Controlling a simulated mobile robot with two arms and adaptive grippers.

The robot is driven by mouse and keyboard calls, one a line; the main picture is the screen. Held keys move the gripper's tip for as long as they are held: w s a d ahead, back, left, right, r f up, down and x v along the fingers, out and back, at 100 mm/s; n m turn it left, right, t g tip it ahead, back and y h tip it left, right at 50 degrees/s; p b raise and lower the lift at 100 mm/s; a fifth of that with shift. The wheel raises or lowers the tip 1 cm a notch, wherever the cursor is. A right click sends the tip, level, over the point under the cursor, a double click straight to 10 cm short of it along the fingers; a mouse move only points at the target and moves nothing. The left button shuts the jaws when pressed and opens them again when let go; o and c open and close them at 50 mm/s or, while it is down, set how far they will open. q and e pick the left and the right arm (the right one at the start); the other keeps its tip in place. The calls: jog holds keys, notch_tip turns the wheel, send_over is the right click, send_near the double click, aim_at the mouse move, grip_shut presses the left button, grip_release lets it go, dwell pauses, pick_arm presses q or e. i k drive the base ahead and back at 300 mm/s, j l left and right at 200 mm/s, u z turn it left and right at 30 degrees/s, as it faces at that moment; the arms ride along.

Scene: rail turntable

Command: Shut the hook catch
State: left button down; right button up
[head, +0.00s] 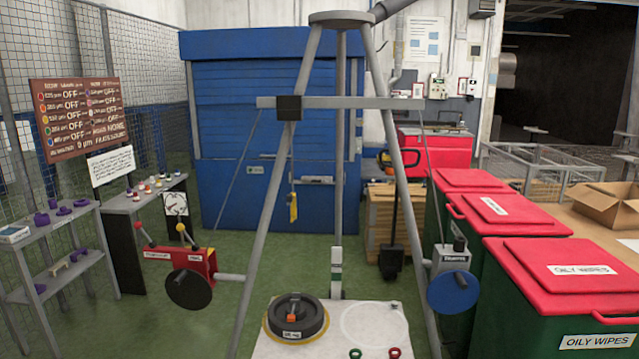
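Neither of my grippers shows in the head view. A small yellow piece (293,207) hangs on a thin line near the tripod's left leg; it may be the hook, but its catch is too small to make out. A black weight (312,325) sits on a white platform (270,349) below, with an orange piece (292,317) at its middle. A dark block (391,263) hangs or stands at the lower end of a dark bar to the right. I cannot tell whether any catch is open or shut.
A grey tripod (268,208) with a crossbar (350,103) spans the middle. A red box with a black wheel (188,289) is at left, a blue wheel (454,291) at right. Red-lidded bins (540,268) crowd the right; shelves (70,268) stand left.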

aim_at(290, 198)
jog(key=i+z, duration=0.2)
jog(key=i, duration=0.55)
jog(key=i+z, duration=0.25)
jog(key=i, duration=0.5)
